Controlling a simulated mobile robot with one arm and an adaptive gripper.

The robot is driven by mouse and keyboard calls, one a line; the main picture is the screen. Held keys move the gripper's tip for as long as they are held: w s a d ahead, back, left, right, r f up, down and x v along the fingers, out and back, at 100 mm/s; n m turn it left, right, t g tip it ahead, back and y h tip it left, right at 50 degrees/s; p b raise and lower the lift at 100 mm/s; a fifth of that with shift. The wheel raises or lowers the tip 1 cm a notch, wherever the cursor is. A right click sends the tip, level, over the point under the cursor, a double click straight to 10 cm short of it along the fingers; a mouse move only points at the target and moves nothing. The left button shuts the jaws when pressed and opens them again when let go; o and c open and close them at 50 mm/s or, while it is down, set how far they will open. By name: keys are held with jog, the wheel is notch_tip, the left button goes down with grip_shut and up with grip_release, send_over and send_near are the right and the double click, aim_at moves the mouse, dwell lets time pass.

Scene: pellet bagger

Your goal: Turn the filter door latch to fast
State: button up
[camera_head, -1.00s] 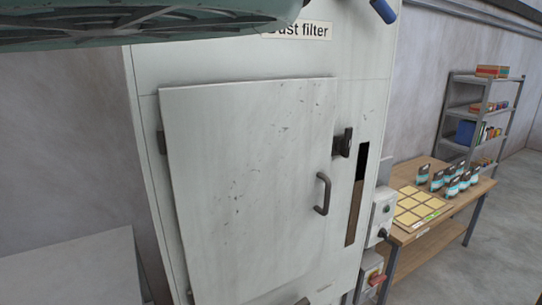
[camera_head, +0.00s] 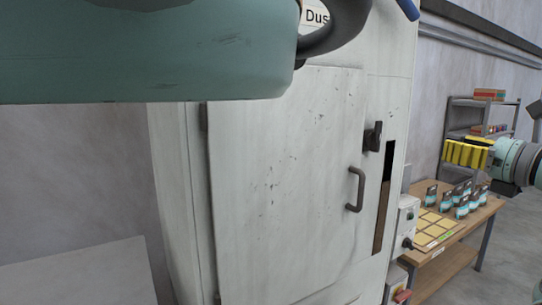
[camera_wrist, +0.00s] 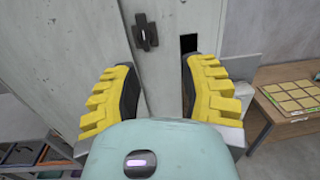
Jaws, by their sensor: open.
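The filter door (camera_head: 285,190) is a scuffed pale panel on the dust filter cabinet and looks closed. Its latch (camera_head: 373,136) is a small dark piece at the door's right edge, above the dark bar handle (camera_head: 355,190). In the wrist view the latch (camera_wrist: 146,31) has an upright bar, near the top and a little left of centre. My gripper (camera_head: 446,152) is at the right in the head view, yellow fingers pointing left, apart from the latch. In the wrist view my gripper (camera_wrist: 158,75) is open and empty, with the latch beyond the fingers.
A dark vertical slot (camera_head: 383,205) lies right of the door. A switch box (camera_head: 407,222) is on the cabinet's right side. A wooden table (camera_head: 487,213) with yellow squares and several small bags stands at the right, before a shelf (camera_head: 455,120). My arm covers the upper left.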

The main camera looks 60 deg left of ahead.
aim_at(380, 135)
jog(key=shift+n+g, duration=0.3)
jog(key=shift+g, duration=0.5)
jog(key=a+p, duration=0.2)
jog(key=a, duration=0.3)
jog(key=a+p, duration=0.3)
jog(key=a, duration=0.2)
jog(key=s+a+p, duration=0.1)
jog(key=a+p, duration=0.2)
jog(key=a, duration=0.2)
jog(key=shift+a+r, duration=0.1)
jog(key=shift+a, duration=0.1)
jog(key=shift+w+a+p, duration=0.1)
jog(key=shift+a+p, duration=0.35)
jog(key=shift+a, duration=0.1)
grip_shut()
